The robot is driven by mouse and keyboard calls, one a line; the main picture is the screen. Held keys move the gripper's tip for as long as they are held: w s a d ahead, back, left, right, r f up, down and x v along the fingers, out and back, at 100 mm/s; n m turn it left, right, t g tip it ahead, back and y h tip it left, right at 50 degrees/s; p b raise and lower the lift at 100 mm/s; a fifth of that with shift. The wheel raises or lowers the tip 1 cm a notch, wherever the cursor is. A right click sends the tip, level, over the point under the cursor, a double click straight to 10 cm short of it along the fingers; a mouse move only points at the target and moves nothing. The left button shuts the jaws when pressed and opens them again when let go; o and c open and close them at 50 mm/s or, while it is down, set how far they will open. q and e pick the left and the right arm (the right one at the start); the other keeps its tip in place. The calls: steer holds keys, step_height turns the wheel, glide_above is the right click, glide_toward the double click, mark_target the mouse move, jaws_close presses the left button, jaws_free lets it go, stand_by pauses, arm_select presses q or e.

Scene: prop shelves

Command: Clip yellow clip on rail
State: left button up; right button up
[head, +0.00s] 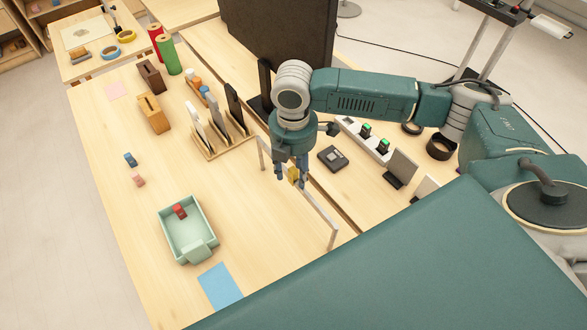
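The yellow clip (293,174) is between the fingertips of my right gripper (291,175), which points down and appears shut on it. The thin pale rail (318,211) stands on short posts at the table's right side. The clip shows at the rail's line, near its middle. I cannot tell whether it touches the rail or is just above or in front of it. The gripper hides part of the rail behind it. My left gripper is not in view.
A green tray (187,252) holds a red clip (180,211). A blue clip (130,159) and a pink clip (138,180) lie on the table. A wooden rack (224,148) stands left of my gripper, a black device (332,158) to its right. The table's middle is clear.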

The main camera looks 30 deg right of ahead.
mark_target(294, 170)
steer(key=shift+r, duration=0.25)
step_height(294, 170, up, 12)
steer(key=shift+f, duration=0.2)
steer(key=shift+s+f, duration=0.1)
stand_by(0.6)
